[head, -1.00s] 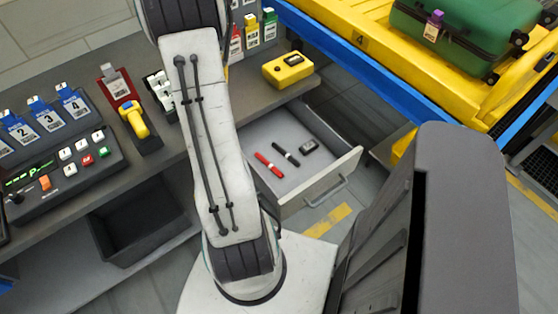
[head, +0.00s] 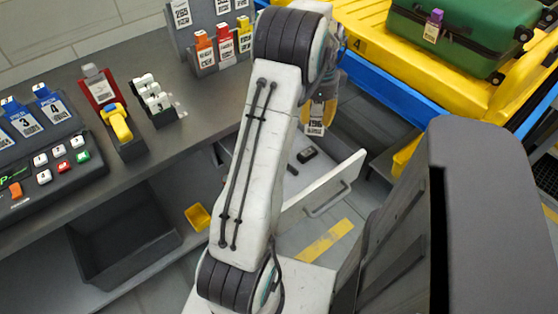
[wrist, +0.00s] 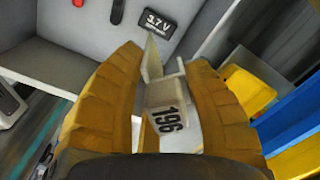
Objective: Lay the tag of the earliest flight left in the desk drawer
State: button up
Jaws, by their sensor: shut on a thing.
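My gripper (head: 322,108) has its yellow fingers shut on a pale tag marked 196 (head: 316,127). The tag also shows between the fingers in the wrist view (wrist: 168,118), tilted, its number facing the camera. The open desk drawer (head: 325,188) is below the gripper in the head view, partly hidden by my arm. In the wrist view the drawer's grey floor (wrist: 100,38) lies beyond the fingertips. A black 3.7 V battery (wrist: 157,22) lies in it, with ends of a red pen (wrist: 72,3) and a black pen (wrist: 117,10) showing. The tag appears above the drawer, apart from its floor.
Orange, red and yellow tags (head: 225,45) stand in a desk rack. The blue-edged conveyor (head: 400,95) with a green suitcase (head: 445,35) is right.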

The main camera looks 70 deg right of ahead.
jog(key=shift+w+a+f+b, duration=0.35)
jog(key=shift+w+a+f, duration=1)
jog(key=shift+f, duration=0.45)
jog(key=shift+w+a+f+b, duration=0.3)
jog(key=shift+w+a+f, duration=1.05)
jog(key=shift+f, duration=0.45)
jog(key=shift+w+a+f+b, duration=0.35)
jog(key=shift+w+a+f, duration=1)
jog(key=shift+f, duration=0.45)
jog(key=shift+f, duration=0.1)
jog(key=o, duration=1.1)
jog(key=shift+o, duration=0.2)
notch_tip(320, 180, up, 12)
jog(key=p, duration=0.1)
jog(key=shift+p, duration=0.4)
